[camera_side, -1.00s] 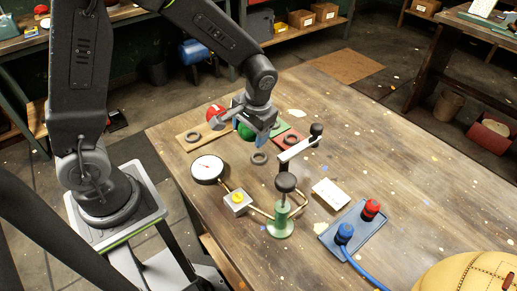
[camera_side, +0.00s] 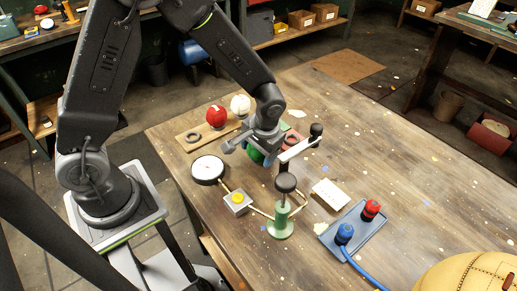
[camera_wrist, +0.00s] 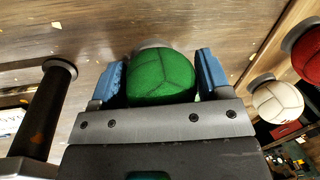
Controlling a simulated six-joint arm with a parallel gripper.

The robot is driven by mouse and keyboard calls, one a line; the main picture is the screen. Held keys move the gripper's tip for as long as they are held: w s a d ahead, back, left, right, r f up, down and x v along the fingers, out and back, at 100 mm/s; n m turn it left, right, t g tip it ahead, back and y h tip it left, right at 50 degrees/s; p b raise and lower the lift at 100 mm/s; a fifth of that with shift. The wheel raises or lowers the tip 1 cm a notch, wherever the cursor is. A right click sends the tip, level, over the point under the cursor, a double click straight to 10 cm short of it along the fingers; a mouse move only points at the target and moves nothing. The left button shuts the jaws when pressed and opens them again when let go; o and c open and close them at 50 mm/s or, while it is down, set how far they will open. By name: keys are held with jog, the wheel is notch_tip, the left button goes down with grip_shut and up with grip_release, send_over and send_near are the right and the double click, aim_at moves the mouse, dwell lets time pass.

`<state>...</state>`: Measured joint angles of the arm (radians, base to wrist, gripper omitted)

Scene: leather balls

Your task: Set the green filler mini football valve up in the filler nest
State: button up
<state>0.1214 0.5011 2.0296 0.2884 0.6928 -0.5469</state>
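The green mini football (camera_side: 256,156) sits between the blue fingers of my gripper (camera_side: 257,157); in the side view it is largely hidden behind the gripper. In the wrist view the green ball (camera_wrist: 161,75) fills the gap, with a finger of my gripper (camera_wrist: 161,76) against each side. A grey ring (camera_wrist: 150,44), which looks like the filler nest, shows just past the ball. I cannot tell whether the ball touches it or hangs slightly above. The ball's valve is not visible.
A red ball (camera_side: 216,116) and a white ball (camera_side: 240,104) stand at the back left near an empty ring (camera_side: 193,137). A lever with a black knob (camera_side: 316,130) is close right of my gripper. A gauge (camera_side: 208,170) and a green pump (camera_side: 282,222) stand in front.

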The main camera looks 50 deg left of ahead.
jog(key=o, duration=0.4)
jog(key=shift+c, duration=0.2)
jog(key=shift+r, duration=0.15)
jog(key=r, duration=0.3)
jog(key=d+r, duration=0.1)
jog(key=r, duration=0.3)
jog(key=d+r, duration=0.1)
jog(key=r, duration=0.3)
jog(key=shift+w, duration=0.25)
jog(key=shift+s+d+r, duration=0.1)
jog(key=shift+r, duration=0.5)
jog(key=s+a+r+m+t+h, duration=0.1)
jog(key=s+r+t, duration=0.2)
jog(key=s+r, duration=0.2)
jog(key=s+a+r+m+t+h, duration=0.1)
jog(key=s+r, duration=0.4)
jog(key=s, duration=0.6)
jog(key=shift+a+r+t, duration=0.15)
jog(key=shift+a+t, duration=0.45)
jog(key=shift+t, duration=0.4)
